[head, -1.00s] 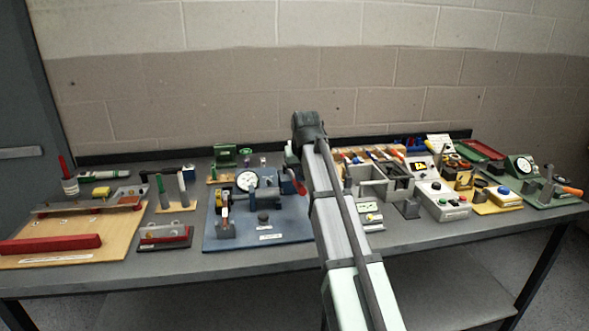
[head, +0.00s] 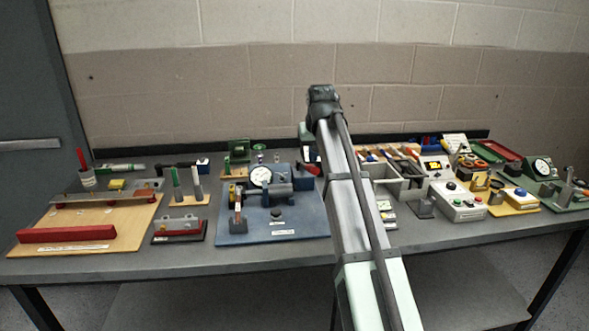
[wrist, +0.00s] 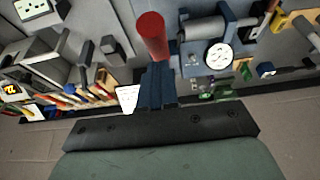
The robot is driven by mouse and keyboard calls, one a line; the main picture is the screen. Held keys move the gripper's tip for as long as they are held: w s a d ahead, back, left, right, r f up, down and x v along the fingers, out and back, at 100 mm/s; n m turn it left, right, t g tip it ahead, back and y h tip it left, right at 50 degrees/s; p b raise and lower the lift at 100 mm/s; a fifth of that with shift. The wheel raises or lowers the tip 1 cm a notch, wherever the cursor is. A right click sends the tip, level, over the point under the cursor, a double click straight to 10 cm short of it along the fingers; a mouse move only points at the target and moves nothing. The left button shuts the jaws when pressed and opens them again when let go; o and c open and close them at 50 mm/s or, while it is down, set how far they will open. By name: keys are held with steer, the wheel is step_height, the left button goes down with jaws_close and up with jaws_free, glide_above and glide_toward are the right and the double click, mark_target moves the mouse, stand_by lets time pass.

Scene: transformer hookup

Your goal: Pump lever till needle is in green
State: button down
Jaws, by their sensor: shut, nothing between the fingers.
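The blue board (head: 240,232) stands left of my arm in the head view. It carries a round white gauge (head: 261,176), a grey cylinder and a lever with a red handle (head: 309,168), close to my arm. In the wrist view the red handle (wrist: 151,35) stands just beyond my fingertips, and the gauge (wrist: 218,55) is to the right. My gripper (wrist: 157,72) is shut and empty, its tips very near the red handle; I cannot tell whether they touch. In the head view my arm hides the gripper. The needle is too small to read.
A green board at the far right holds another gauge (head: 541,166). Right of my arm are grey bins (head: 400,185) with tools and a white button box (head: 457,202). A wooden board with a red bar (head: 67,232) lies at the left. The table's front strip is clear.

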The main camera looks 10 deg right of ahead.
steer(key=shift+f, duration=0.1)
steer(key=shift+f, duration=5.4)
step_height(320, 180, up, 10)
steer(key=shift+f, duration=0.15)
steer(key=shift+r, duration=0.65)
steer(key=shift+r, duration=0.1)
steer(key=shift+r, duration=2.45)
